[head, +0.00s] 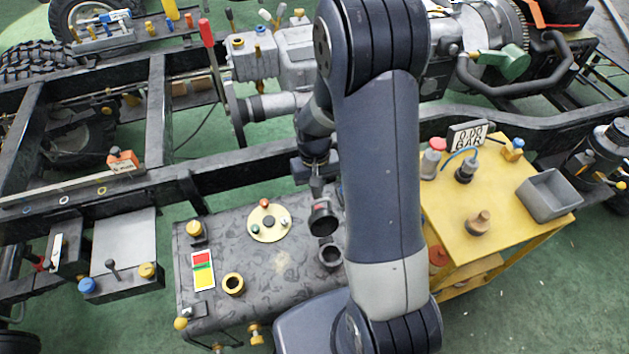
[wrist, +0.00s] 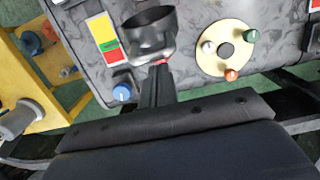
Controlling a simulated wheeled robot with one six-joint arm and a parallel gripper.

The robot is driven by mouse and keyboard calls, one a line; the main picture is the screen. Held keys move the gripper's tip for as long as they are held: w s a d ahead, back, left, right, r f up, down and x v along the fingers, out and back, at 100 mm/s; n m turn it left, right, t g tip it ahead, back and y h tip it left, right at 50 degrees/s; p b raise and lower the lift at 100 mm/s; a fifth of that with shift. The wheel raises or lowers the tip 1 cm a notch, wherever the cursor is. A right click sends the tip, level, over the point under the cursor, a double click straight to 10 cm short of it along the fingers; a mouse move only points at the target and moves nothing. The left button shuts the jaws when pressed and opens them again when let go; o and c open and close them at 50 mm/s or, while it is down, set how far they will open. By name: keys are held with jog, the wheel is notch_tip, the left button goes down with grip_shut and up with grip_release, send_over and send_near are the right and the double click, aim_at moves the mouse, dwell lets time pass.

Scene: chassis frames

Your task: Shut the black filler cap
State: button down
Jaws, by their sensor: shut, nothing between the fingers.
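The black filler cap (head: 323,218) stands swung up and open behind its round filler neck (head: 330,256) on the dark grey tank (head: 285,285). The neck's opening is uncovered in the head view. My gripper (head: 317,188) points down just behind the raised cap, shut and empty. In the wrist view the shut fingers (wrist: 158,82) reach up to the lower edge of the dark cap (wrist: 150,45), by a small red spot. Fingertips and cap look very close; I cannot tell whether they touch. The cap hides most of the neck there.
A yellow cart (head: 455,240) stands right of the tank. A black chassis rail (head: 230,170) runs behind it.

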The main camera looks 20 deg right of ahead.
jog(key=shift+s+r, duration=0.1)
jog(key=shift+s, duration=0.15)
dwell(0.3)
jog(key=shift+s+r+t+b, duration=0.15)
jog(key=shift+s+t+b, duration=0.1)
jog(key=shift+t+b, duration=0.15)
